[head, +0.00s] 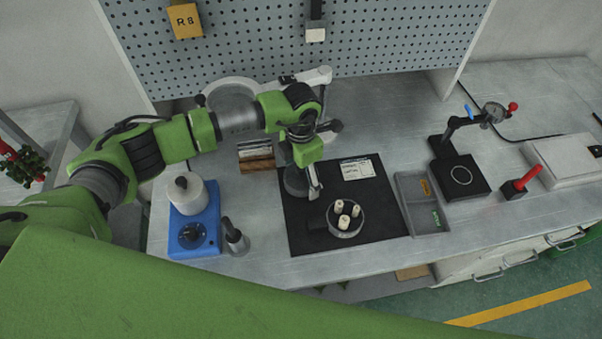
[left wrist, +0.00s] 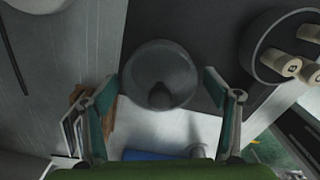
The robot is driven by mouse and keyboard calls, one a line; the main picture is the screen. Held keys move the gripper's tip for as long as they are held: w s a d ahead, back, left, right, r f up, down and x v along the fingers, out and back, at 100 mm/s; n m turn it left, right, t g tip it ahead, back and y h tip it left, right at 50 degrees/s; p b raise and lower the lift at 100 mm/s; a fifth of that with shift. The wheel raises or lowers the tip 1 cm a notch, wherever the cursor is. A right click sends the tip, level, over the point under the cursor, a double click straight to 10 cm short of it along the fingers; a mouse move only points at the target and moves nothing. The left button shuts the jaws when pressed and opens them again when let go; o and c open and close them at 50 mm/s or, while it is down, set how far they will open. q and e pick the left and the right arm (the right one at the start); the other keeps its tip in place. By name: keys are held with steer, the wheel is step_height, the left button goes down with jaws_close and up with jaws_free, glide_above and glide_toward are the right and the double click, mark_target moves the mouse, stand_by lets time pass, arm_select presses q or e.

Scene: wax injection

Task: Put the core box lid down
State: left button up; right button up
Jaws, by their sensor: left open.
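The core box lid is a round grey disc with a dark knob, flat on the black mat (head: 300,235). In the left wrist view the lid (left wrist: 158,62) shows between and just beyond the fingers; in the head view the lid (head: 295,184) is partly hidden by my gripper. My left gripper (head: 314,188) is open above it, and its spread fingers show in the left wrist view (left wrist: 162,90). I cannot tell whether they touch the lid. The round core box (head: 346,230) stands uncovered on the mat to the right, with several pale cores (head: 345,210) inside.
A blue heater with a white pot (head: 186,192) and a dark stamp-like tool (head: 235,238) stand left of the mat. A grey divided tray (head: 425,218) adjoins its right. A black stand (head: 460,175) and a red-handled tool (head: 522,182) are farther right. A card (head: 357,169) lies behind.

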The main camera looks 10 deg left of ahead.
arm_select(q)
step_height(320, 180, up, 11)
steer(key=b, duration=0.2)
steer(key=shift+b, duration=0.3)
steer(key=shift+r, duration=0.55)
